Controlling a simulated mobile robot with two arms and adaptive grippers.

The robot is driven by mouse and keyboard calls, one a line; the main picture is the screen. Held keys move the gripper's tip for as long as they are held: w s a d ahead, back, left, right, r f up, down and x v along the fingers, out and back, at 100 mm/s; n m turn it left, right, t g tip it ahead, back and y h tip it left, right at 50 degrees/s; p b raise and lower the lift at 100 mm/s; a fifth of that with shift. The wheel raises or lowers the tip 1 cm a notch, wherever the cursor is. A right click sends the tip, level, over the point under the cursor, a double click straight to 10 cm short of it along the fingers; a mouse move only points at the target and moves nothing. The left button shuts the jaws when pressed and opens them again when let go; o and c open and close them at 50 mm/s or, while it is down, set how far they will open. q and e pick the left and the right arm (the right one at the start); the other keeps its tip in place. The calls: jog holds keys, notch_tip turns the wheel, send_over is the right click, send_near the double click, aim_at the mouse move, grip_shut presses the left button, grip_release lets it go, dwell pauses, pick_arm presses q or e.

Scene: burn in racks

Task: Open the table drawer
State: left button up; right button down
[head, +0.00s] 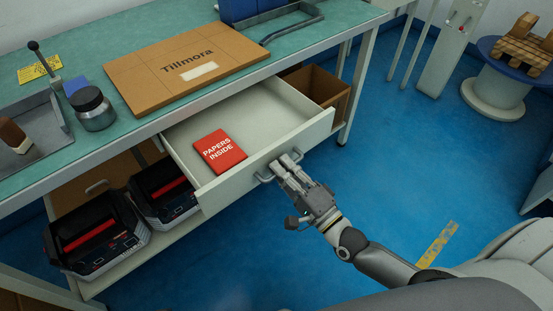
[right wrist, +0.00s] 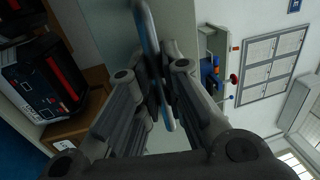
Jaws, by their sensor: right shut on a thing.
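The table drawer (head: 278,155) is pulled out from under the green table top (head: 215,88). A red booklet marked "PAPERS INSIDE" (head: 220,151) lies in it. My right gripper (head: 288,166) is at the drawer's front and shut on its handle (head: 264,178). In the right wrist view the handle (right wrist: 147,30) runs between the fingers of my right gripper (right wrist: 161,88). My left gripper is in neither view.
A cardboard box marked "Tillmora" (head: 186,66), a metal jar (head: 93,109) and a grey tray (head: 30,135) are on the table. Black cases (head: 97,240) stand on the lower shelf. Blue floor (head: 405,165) is clear right of the drawer.

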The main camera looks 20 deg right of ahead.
jog(key=shift+s+d, duration=0.1)
jog(key=shift+s, duration=0.25)
jog(key=c, duration=1.8)
grip_release()
jog(key=v, duration=1.2)
